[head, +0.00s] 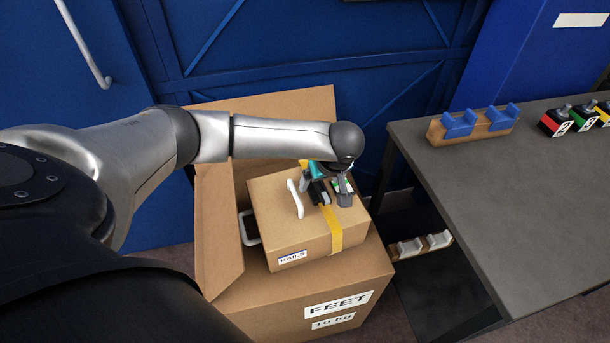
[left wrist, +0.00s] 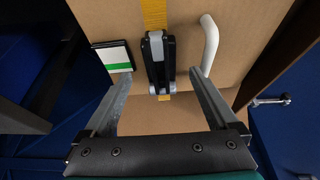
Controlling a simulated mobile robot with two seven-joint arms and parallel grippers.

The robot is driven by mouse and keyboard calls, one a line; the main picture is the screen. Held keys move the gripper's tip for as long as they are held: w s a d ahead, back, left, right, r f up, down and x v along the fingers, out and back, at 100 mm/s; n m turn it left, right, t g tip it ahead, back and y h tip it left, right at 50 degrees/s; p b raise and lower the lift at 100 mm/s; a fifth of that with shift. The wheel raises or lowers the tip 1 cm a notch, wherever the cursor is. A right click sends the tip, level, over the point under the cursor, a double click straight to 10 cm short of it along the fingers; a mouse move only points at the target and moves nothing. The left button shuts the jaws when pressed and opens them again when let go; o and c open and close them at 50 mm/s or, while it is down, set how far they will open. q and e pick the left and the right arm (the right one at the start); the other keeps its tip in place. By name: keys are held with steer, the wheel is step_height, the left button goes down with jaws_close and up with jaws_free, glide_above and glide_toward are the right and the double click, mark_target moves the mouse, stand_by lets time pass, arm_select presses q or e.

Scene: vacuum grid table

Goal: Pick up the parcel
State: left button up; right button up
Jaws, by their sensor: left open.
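The parcel is a brown cardboard box (head: 278,232) with a "RAILS" label (head: 292,257), a yellow strap and a white handle (head: 295,199). It sits tilted on a larger open carton marked "FEET". In the left wrist view the parcel (left wrist: 115,20) fills the upper part, with a black and grey buckle (left wrist: 160,62) on its yellow strap. My left gripper (head: 333,196) is over the parcel's top near the strap. In the left wrist view the gripper (left wrist: 160,79) is open, a finger on each side of the buckle, with gaps. Whether the fingertips touch the parcel cannot be told. My right gripper is not in view.
The "FEET" carton (head: 340,285) has raised flaps at the left and back. A dark grey table (head: 530,200) stands close on the right, with a wooden rack (head: 472,124) and several small coloured devices. Blue panels stand behind.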

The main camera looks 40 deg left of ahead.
mark_target(319, 184)
arm_select(q)
steer(key=shift+b+x, duration=0.3)
steer(key=shift+x, duration=1.25)
steer(key=shift+s, duration=0.1)
steer(key=shift+c, duration=0.2)
jaws_close()
steer(key=shift+r, duration=0.1)
